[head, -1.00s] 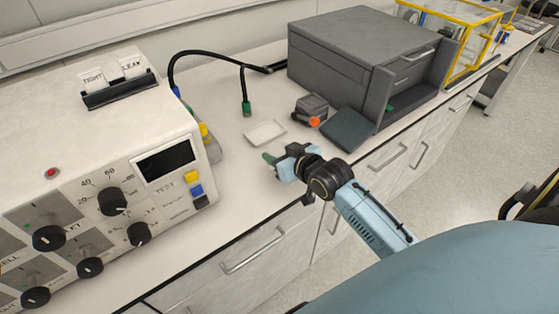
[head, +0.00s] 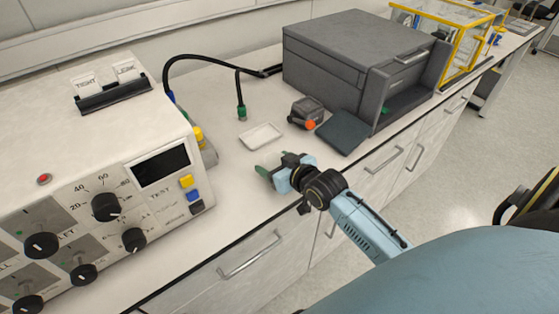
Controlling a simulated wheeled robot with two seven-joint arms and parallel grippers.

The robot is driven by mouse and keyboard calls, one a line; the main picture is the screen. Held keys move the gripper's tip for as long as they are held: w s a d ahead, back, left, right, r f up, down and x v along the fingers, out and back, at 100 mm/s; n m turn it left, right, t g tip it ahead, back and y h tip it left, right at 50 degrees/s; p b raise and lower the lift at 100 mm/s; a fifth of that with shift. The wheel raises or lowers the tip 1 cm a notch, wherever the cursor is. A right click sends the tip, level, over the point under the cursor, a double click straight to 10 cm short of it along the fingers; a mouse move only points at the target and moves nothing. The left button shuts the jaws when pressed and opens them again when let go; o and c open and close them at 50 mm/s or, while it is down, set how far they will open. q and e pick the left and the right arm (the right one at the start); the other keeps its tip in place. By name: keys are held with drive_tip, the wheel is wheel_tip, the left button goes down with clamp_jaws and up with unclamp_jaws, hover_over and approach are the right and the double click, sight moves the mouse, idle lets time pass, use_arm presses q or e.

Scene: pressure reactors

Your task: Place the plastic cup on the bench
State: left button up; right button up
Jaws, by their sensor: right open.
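My right gripper (head: 268,169) is over the bench near its front edge, with its green fingertips pointing left. It is open, and I see nothing held between its fingers. The bench (head: 222,103) has a white top and runs from lower left to upper right. I cannot make out a plastic cup in this view. My left gripper is not in view.
A shallow white dish (head: 261,136) lies just behind the gripper. A large control box (head: 95,150) with knobs fills the left. A dark grey machine (head: 350,65), a small device with an orange knob (head: 307,113) and a dark flat pad (head: 343,132) are at right. A black hose arches behind.

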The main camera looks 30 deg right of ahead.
drive_tip(key=shift+o, duration=0.2)
drive_tip(key=p+v, duration=0.1)
drive_tip(key=v, duration=1)
drive_tip(key=shift+s+r+p, duration=0.15)
drive_tip(key=shift+s+p, duration=0.1)
drive_tip(key=shift+p, duration=0.05)
drive_tip(key=shift+o, duration=0.3)
drive_tip(key=shift+s+r, duration=0.15)
drive_tip(key=p+x, duration=0.2)
drive_tip(key=x, duration=0.6)
drive_tip(key=shift+d, duration=0.15)
drive_tip(key=shift+r+x, duration=0.15)
drive_tip(key=shift+x, duration=1.25)
drive_tip(key=shift+r+x, duration=0.1)
drive_tip(key=shift+x, duration=1.3)
